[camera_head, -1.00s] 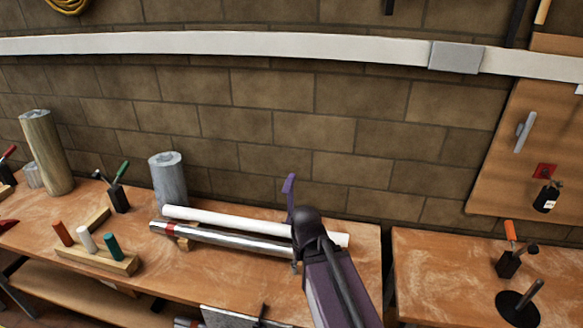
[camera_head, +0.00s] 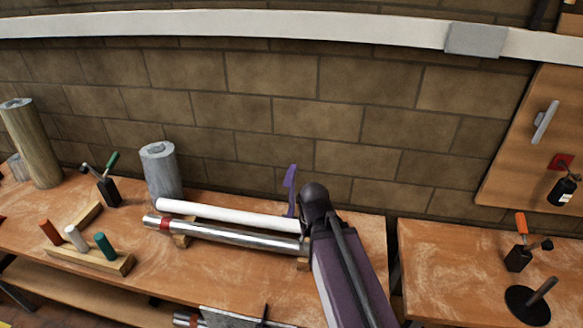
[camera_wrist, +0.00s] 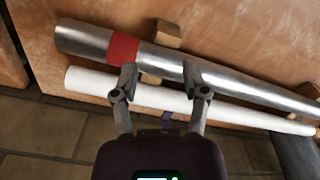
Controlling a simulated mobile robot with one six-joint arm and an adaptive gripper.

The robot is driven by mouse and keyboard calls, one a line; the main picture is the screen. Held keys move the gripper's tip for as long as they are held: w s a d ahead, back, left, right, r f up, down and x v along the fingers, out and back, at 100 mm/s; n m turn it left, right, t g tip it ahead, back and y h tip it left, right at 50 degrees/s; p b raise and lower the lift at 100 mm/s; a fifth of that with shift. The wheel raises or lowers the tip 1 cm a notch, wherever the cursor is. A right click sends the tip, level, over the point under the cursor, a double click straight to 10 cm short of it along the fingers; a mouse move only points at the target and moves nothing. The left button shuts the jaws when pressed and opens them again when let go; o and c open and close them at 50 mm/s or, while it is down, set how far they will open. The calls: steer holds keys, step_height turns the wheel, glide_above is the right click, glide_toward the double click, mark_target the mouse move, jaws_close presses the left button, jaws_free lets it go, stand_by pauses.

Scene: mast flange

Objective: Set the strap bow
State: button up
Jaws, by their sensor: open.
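A steel tube with a red band (camera_head: 215,233) and a white tube (camera_head: 230,214) lie side by side on the bench. In the wrist view the steel tube (camera_wrist: 220,78) and white tube (camera_wrist: 230,110) cross behind my fingers. My gripper (camera_wrist: 160,76) is open and empty, its two fingers spread over the tubes near a red-banded end. I cannot tell whether they touch. A purple hooked piece (camera_head: 290,183) stands behind the white tube; a bit of purple (camera_wrist: 168,118) shows past it in the wrist view. I cannot tell whether this is the strap bow. My arm hides the gripper in the head view.
Wooden blocks support the tubes. A grey cylinder (camera_head: 160,172) stands near their left end, with a peg rack (camera_head: 90,258) and tool holder (camera_head: 109,190) further left. The brick wall is close behind. A second bench (camera_head: 450,265) stands right, across a gap.

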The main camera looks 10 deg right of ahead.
mark_target(293, 166)
steer(key=w+r+m+p, duration=0.2)
steer(key=w+r+p, duration=0.8)
steer(key=w, duration=0.4)
steer(key=w+r+m+p, duration=0.2)
steer(key=w+r+p, duration=0.8)
steer(key=w, duration=0.4)
steer(key=shift+w+d+m, duration=0.3)
steer(key=shift+d, duration=0.05)
steer(key=shift+f, duration=0.2)
step_height(293, 166, down, 13)
steer(key=b, duration=1.3)
steer(key=shift+f+b, duration=0.2)
steer(key=shift+b, duration=0.2)
jaws_close()
